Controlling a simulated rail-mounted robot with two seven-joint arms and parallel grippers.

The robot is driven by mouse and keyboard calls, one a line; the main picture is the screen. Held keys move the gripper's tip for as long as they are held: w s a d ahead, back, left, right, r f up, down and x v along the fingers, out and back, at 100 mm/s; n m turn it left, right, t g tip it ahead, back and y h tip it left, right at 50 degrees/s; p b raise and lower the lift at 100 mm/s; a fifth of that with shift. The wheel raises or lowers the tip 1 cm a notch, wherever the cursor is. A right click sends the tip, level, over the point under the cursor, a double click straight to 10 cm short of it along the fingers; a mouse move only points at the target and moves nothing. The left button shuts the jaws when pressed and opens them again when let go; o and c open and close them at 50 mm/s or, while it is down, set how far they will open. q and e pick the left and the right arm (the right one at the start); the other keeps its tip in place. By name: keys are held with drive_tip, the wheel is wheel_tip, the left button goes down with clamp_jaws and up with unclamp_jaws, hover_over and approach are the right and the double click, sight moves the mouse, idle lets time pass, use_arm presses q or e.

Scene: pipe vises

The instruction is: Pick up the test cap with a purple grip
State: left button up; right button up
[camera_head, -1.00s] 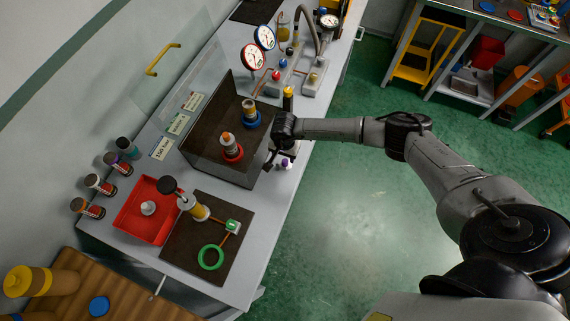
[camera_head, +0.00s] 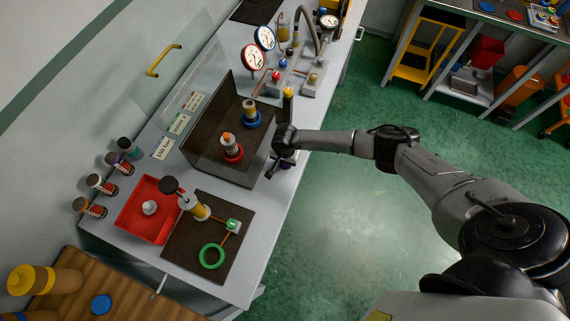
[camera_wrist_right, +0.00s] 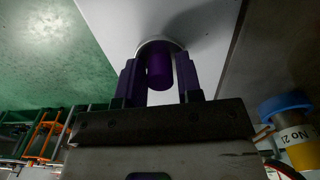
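The test cap with a purple grip (camera_wrist_right: 160,70) shows in the right wrist view, standing on the pale bench top with a light round rim at its base. My right gripper (camera_wrist_right: 158,82) has one finger on each side of the purple grip. The fingers look open, with narrow gaps beside the grip; contact is hard to judge in the dark picture. In the head view my right gripper (camera_head: 281,164) is low at the bench's right edge, beside the dark-floored clear box, and mostly hides the cap. My left gripper is not in view.
The clear-walled box (camera_head: 222,175) holds fittings with red and blue rings, left of my right gripper. A red tray (camera_head: 135,222) and a dark mat (camera_head: 183,250) with a green ring lie nearer. Gauges (camera_head: 252,57) stand farther back. Green floor is open to the right.

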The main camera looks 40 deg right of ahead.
clamp_jaws()
drive_tip(key=shift+r, duration=0.1)
